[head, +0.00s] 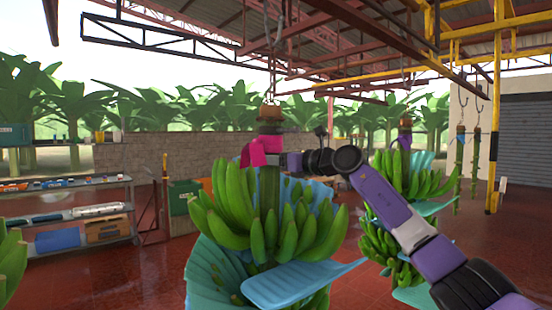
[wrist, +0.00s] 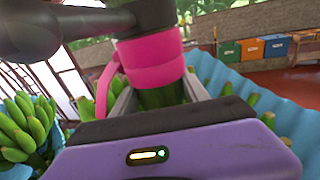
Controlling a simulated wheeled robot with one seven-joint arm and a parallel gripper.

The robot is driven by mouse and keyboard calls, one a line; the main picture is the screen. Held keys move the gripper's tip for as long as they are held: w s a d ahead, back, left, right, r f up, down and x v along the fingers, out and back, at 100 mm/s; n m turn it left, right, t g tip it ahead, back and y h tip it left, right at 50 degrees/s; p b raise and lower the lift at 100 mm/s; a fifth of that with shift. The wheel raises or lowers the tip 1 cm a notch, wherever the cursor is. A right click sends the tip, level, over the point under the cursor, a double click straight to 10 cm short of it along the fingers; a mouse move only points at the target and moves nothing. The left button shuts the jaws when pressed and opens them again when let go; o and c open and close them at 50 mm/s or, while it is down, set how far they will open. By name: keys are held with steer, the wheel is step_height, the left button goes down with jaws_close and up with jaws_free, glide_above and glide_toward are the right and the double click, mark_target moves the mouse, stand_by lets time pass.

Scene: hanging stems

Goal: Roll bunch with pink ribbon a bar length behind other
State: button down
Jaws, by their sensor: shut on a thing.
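The bunch with the pink ribbon (head: 263,148) hangs upright in the middle of the head view, with green bananas (head: 240,205) and blue sheets between its hands. The ribbon also wraps the stem in the wrist view (wrist: 152,58). My gripper (head: 272,161) reaches in from the right and is shut on this bunch's stem (wrist: 160,97), just below the ribbon. The other bunch (head: 402,178) hangs farther back to the right, partly hidden by my arm. The two bunches are apart. The bar between them cannot be made out clearly.
Hooks and red and yellow beams run overhead. Bare stems (head: 459,155) hang at the right near a yellow post (head: 494,130). Shelves (head: 70,205) stand at the left, and another bunch (head: 10,262) shows at the left edge. Red floor (head: 150,280) is open between them.

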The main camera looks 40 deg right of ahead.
steer(key=shift+s+d+f+h, duration=0.15)
steer(key=shift+d+h, duration=0.25)
steer(key=shift+d, duration=0.8)
steer(key=c, duration=0.6)
jaws_free()
steer(key=shift+d+m, duration=0.2)
steer(key=shift+m, duration=0.1)
steer(key=shift+a, duration=0.2)
steer(key=b, duration=0.2)
glide_above(299, 185)
steer(key=shift+a, duration=0.1)
